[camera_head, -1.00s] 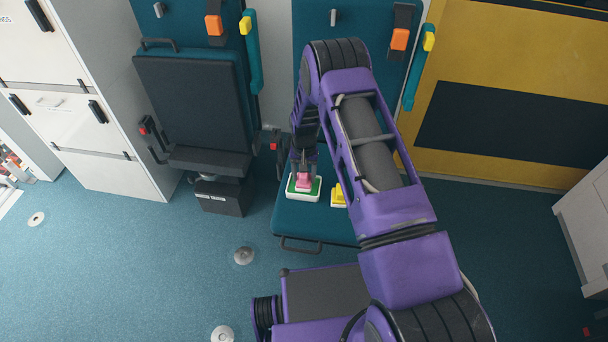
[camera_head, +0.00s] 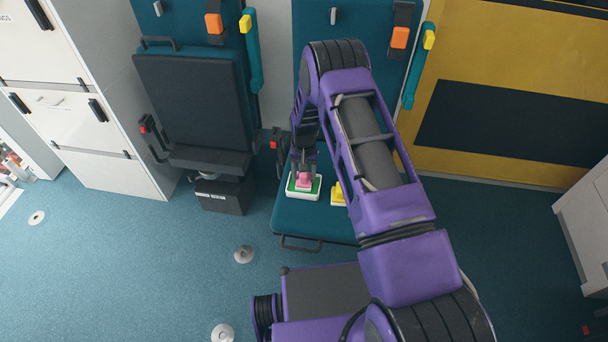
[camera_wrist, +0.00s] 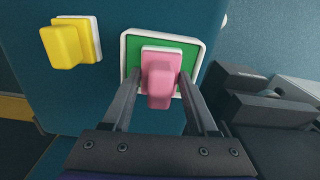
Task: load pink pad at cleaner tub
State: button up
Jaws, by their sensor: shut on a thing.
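The pink pad (camera_wrist: 161,84) has a pale base and a raised pink grip. My gripper (camera_wrist: 161,92) is shut on the pink grip, with one finger at each side. The pad is over the green inside of a white-rimmed tub (camera_wrist: 197,42); I cannot tell whether it touches the tub floor. In the head view the pink pad (camera_head: 304,181) and my gripper (camera_head: 304,168) are at the tub (camera_head: 303,198) on the teal seat. A yellow pad (camera_wrist: 72,43) sits to the left of the tub in the wrist view.
The teal seat (camera_head: 292,221) holds the tub and the yellow pad (camera_head: 338,195), which is partly hidden by my arm. A folded dark seat (camera_head: 190,100) stands to the left. Dark seat hardware (camera_wrist: 260,98) lies right of the tub. Open blue floor (camera_head: 140,250) extends at the left.

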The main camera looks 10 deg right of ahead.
dwell(0.4)
jog(key=shift+r+p, duration=1.6)
jog(key=shift+r, duration=1.9)
